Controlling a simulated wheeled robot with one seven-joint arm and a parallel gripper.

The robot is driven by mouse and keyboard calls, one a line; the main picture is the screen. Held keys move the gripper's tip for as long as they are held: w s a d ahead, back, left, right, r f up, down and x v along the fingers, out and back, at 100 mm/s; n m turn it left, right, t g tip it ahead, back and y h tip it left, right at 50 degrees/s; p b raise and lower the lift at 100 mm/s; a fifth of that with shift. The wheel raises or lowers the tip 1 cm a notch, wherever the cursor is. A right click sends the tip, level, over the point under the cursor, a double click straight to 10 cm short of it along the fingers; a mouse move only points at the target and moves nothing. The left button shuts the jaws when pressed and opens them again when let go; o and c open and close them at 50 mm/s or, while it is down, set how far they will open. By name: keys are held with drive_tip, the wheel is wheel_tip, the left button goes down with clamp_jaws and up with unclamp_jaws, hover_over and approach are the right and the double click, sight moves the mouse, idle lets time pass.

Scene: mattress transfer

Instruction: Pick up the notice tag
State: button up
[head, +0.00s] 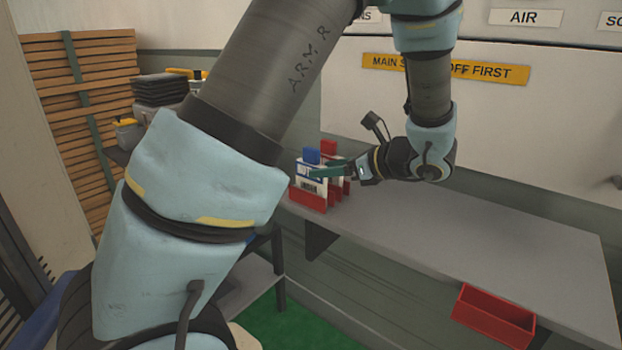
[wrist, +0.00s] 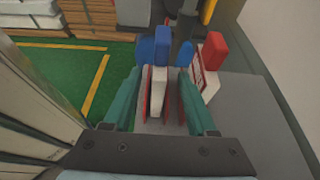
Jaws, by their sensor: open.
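Several upright tags stand close together on the grey shelf. In the head view, a white tag with a barcode and blue top (head: 309,178) is at the front left, and a red-topped tag (head: 328,148) is behind it. Which is the notice tag I cannot tell. My gripper (head: 318,172) is at the tags, its green finger partly hiding them. In the wrist view, my open gripper (wrist: 159,82) has its green fingers on either side of a white tag edge (wrist: 158,92) between red plates. Contact cannot be told. A red-topped white tag (wrist: 206,75) stands outside the right finger.
The grey shelf (head: 470,225) is clear to the right of the tags. A red bin (head: 494,316) is at its front edge. A wall panel (head: 560,120) with signs rises behind. Dark stacked items (head: 160,90) stand at the left.

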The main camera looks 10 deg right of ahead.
sight(298, 173)
drive_tip(key=p+x, duration=0.1)
drive_tip(key=x, duration=0.4)
drive_tip(key=shift+a+f+p, duration=0.1)
drive_tip(key=shift+p, duration=0.2)
clamp_jaws()
